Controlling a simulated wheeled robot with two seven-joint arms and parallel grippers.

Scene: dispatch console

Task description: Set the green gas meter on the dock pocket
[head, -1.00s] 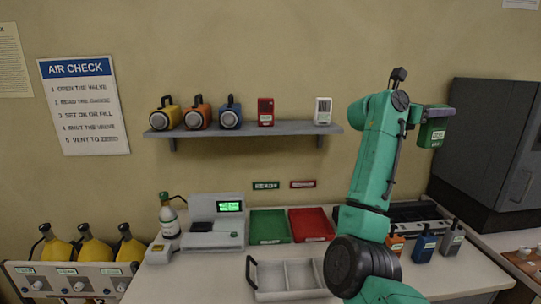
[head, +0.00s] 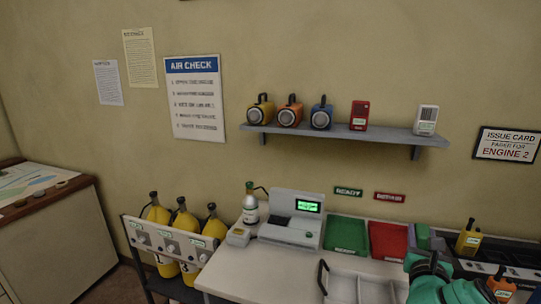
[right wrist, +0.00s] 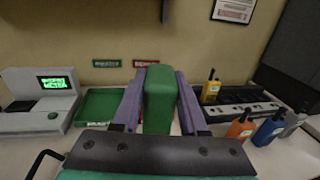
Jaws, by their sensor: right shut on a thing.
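The green gas meter (right wrist: 159,98) stands between the two fingers of my right gripper (right wrist: 160,80) in the right wrist view, which is shut on it. In the head view my right gripper (head: 428,258) is at the lower right, with the green meter (head: 422,237) partly showing just beyond it, right of the red tray. The grey dock (head: 294,230) with a lit green screen stands on the counter left of the green tray; it also shows at the left of the right wrist view (right wrist: 40,105). The meter is apart from the dock. My left gripper is out of view.
A green tray (head: 346,235) and a red tray (head: 388,241) lie between dock and meter. A pale divided tray (head: 345,288) is in front. A bottle (head: 250,208) stands left of the dock. A yellow radio (head: 468,240) and a dark charger rack (head: 510,252) are at right.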

